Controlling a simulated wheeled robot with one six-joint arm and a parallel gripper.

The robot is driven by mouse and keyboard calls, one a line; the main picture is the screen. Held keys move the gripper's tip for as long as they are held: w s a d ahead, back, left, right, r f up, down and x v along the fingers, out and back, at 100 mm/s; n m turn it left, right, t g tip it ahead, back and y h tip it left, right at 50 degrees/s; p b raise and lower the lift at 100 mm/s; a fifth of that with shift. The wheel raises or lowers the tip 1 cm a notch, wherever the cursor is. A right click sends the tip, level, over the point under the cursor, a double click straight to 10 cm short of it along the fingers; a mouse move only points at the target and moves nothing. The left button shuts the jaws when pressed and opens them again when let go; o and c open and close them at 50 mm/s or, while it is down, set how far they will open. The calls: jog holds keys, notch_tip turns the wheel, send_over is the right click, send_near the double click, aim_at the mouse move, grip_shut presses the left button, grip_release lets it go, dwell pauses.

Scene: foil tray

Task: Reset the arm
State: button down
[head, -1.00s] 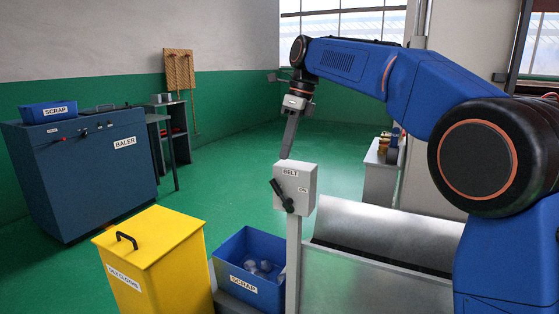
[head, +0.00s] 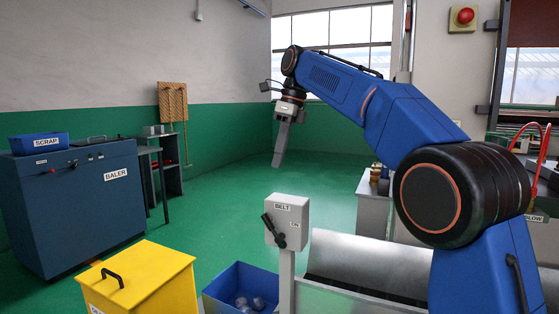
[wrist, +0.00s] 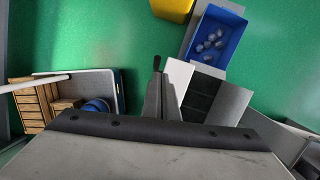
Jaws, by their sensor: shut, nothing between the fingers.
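My arm reaches in from the right in the head view and bends down at the wrist. My gripper (head: 279,158) hangs from it, pointing down, with its fingers together and nothing held. It is in the air above and behind the grey BELT switch box (head: 287,221), apart from it. In the wrist view the gripper's fingers (wrist: 162,78) show at the centre, closed, beside the switch box seen from above.
A metal chute (head: 370,262) lies right of the switch box. A blue baler (head: 75,200) stands left. The green floor between is clear.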

jog(key=s+d+f+n+t, duration=0.1)
jog(key=s+d+f+n, duration=0.35)
jog(key=s+d, duration=0.5)
jog(key=s+d+f+n+t, duration=0.25)
jog(key=s+d+n, duration=0.3)
jog(key=d, duration=0.65)
jog(key=s+d+f+n+t+h, duration=0.1)
jog(key=s+d+f+n, duration=0.4)
jog(key=s+f, duration=0.6)
jog(key=s+d+f+n+t+h, duration=0.1)
jog(key=s+d+f+n, duration=0.4)
jog(key=s+d+f, duration=0.3)
jog(key=s+f, duration=0.3)
jog(key=f, duration=0.3)
jog(key=shift+d+f+h, duration=0.15)
jog(key=shift+d+h, duration=0.05)
jog(key=shift+h, duration=0.2)
jog(key=shift+s, duration=0.1)
dwell(0.4)
